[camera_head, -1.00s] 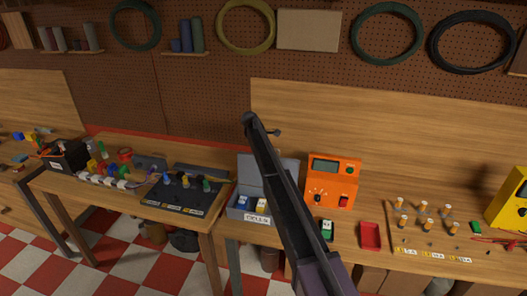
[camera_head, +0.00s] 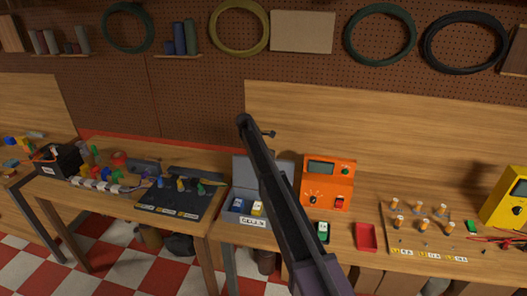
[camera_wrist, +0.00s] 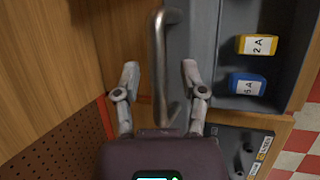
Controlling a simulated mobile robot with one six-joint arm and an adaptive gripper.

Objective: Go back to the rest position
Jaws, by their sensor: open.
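My gripper (camera_wrist: 160,72) is open in the wrist view, its two fingers apart on either side of a metal bar handle (camera_wrist: 159,50). The handle is beside the grey cell box, and the fingers show a gap to it. In the head view my arm runs up the middle and the gripper itself cannot be made out. The grey cell box (camera_head: 229,219) stands open on the bench with its lid (camera_head: 246,172) up. A yellow cell (camera_wrist: 257,45) and a blue cell (camera_wrist: 248,84) lie in it.
An orange meter (camera_head: 327,183), a green cell (camera_head: 323,231) and a red tray (camera_head: 366,237) are right of the box. A black panel (camera_head: 172,205) lies left. Several small upright parts (camera_head: 422,225) and a yellow meter (camera_head: 506,200) stand further right. A pegboard wall is behind.

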